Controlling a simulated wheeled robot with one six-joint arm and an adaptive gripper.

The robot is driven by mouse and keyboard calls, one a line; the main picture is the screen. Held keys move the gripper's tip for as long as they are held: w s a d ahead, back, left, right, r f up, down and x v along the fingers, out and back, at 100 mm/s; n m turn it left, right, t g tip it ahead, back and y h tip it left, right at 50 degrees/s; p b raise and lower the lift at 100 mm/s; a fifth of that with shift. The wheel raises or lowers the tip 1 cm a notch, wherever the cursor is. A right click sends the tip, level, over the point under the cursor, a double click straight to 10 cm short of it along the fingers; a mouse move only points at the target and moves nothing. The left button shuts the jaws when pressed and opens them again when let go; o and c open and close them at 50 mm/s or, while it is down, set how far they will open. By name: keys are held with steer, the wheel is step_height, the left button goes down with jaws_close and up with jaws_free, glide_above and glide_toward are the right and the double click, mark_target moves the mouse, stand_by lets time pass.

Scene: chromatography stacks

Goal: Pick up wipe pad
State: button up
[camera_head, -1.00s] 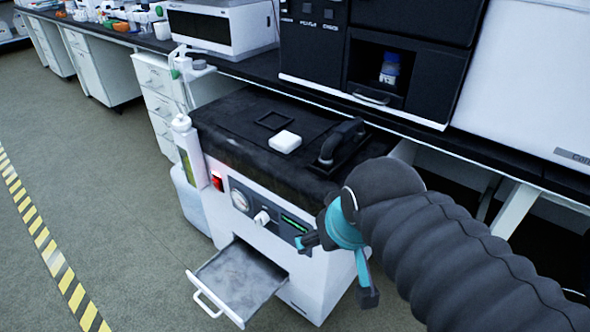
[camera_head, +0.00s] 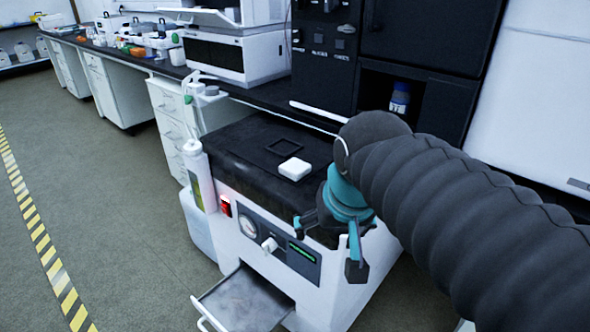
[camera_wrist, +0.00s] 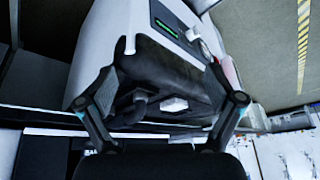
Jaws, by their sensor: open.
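The wipe pad (camera_head: 294,169) is a small white block with rounded edges. It lies flat on the black top of a white machine (camera_head: 262,140), beside a black square frame marking. In the wrist view the pad (camera_wrist: 174,104) shows small, between the spread fingers and beyond them. My gripper (camera_head: 328,246) is open and empty, with teal and black fingers. In the head view it is in front of the machine's right part, to the right of the pad and apart from it. My arm hides the right end of the machine's top.
A metal drawer (camera_head: 245,300) sticks out from the machine's front. A squeeze bottle (camera_head: 199,178) stands at its left side. A dark raised handle (camera_wrist: 137,103) is near the pad in the wrist view. The bench (camera_head: 235,98) runs behind, with equipment on it.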

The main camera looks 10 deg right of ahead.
steer(key=w+r+m+g, duration=0.2)
steer(key=w+r+m, duration=0.45)
steer(key=w, duration=0.65)
steer(key=m+g+h+b, duration=0.1)
steer(key=m+g, duration=0.1)
steer(key=m, duration=0.1)
glide_toward(295, 165)
steer(key=f, duration=0.1)
steer(key=f+b, duration=0.2)
steer(key=shift+s+f, duration=0.25)
steer(key=shift+w+d+f+b, duration=0.1)
steer(key=shift+w+d+f, duration=0.05)
steer(key=shift+f, duration=0.75)
steer(key=shift+w+d+f+b, duration=0.1)
steer(key=shift+w+f, duration=0.1)
steer(key=shift+f, duration=0.75)
steer(key=shift+w+d+f+b, duration=0.1)
steer(key=shift+w+d+f, duration=0.05)
steer(key=shift+f, duration=0.75)
steer(key=c, duration=1)
